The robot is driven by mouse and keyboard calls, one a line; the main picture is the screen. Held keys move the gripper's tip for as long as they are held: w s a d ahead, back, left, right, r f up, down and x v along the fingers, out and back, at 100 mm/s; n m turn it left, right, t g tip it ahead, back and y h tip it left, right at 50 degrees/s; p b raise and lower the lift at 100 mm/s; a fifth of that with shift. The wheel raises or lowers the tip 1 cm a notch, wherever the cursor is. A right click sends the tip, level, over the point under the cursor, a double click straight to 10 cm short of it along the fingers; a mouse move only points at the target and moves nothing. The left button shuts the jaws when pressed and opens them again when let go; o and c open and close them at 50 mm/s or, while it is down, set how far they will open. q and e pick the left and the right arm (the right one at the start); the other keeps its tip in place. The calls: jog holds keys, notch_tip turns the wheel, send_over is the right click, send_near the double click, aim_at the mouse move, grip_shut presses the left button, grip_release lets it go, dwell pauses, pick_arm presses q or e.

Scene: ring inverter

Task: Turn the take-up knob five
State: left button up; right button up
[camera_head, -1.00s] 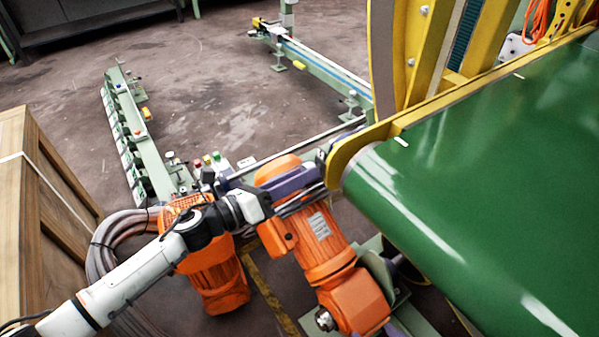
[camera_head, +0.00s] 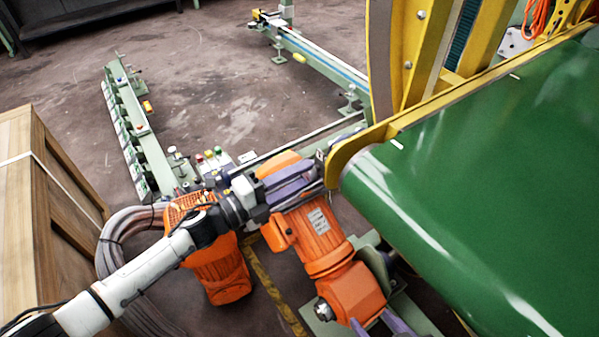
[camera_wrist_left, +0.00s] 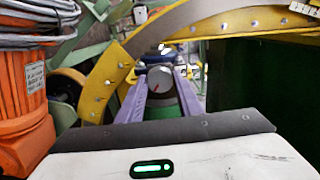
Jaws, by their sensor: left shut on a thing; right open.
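The take-up knob is a grey round knob with a red mark (camera_wrist_left: 159,79), seen in the left wrist view between my two purple left fingers. My left gripper (camera_head: 318,172) is shut on it beside the yellow frame at the belt's near left corner. In the head view the fingers and the frame hide most of the knob. My right gripper (camera_head: 378,325) shows only its purple fingertips at the bottom edge; they are spread apart, with nothing visible between them.
The green belt (camera_head: 480,190) and yellow frame (camera_head: 345,150) fill the right. Orange motors (camera_head: 325,245) sit just below my left gripper, with grey cables (camera_head: 118,245) nearby. A wooden crate (camera_head: 40,200) stands at left.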

pick_arm(q)
jog(key=shift+n+p, duration=0.45)
jog(key=shift+n, duration=1.05)
jog(key=o, duration=1)
jog(key=shift+o, duration=0.2)
jog(key=v, duration=1)
jog(key=shift+s+a, duration=0.1)
